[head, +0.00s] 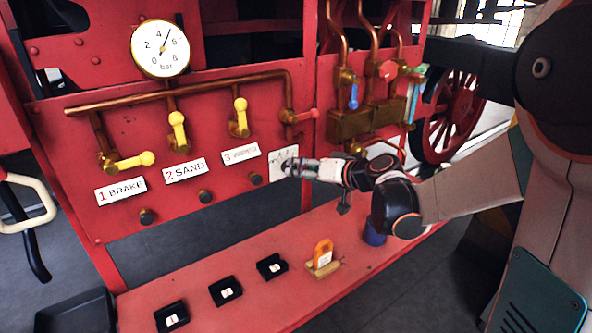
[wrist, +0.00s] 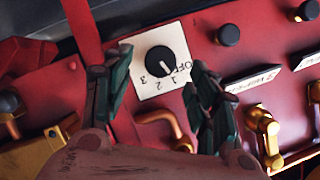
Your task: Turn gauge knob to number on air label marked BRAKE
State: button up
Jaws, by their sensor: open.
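The gauge knob (wrist: 160,61) is black and round, on a white plate (wrist: 150,35) marked OFF, 1, 2 and 3. Its white mark points to the lower right in the wrist view, roughly toward the 1; the exact setting is hard to tell. My gripper (wrist: 161,68) is open, its fingers on either side of the knob, with no clear contact. In the head view my gripper (head: 290,168) hides the knob; part of the white plate (head: 283,190) shows. The label BRAKE (head: 121,190) carries a red 1.
Labels SAND (head: 185,169), red 2, and a blurred one (head: 241,153), red 3, sit below yellow-handled valves. A bar gauge (head: 160,49) is above. Black trays (head: 225,291) and an orange tag on a wooden stand (head: 323,259) occupy the red shelf below.

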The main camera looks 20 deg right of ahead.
jog(key=v, duration=0.7)
jog(key=shift+s+d, duration=0.15)
jog(key=shift+s, duration=0.2)
jog(key=shift+r, duration=0.15)
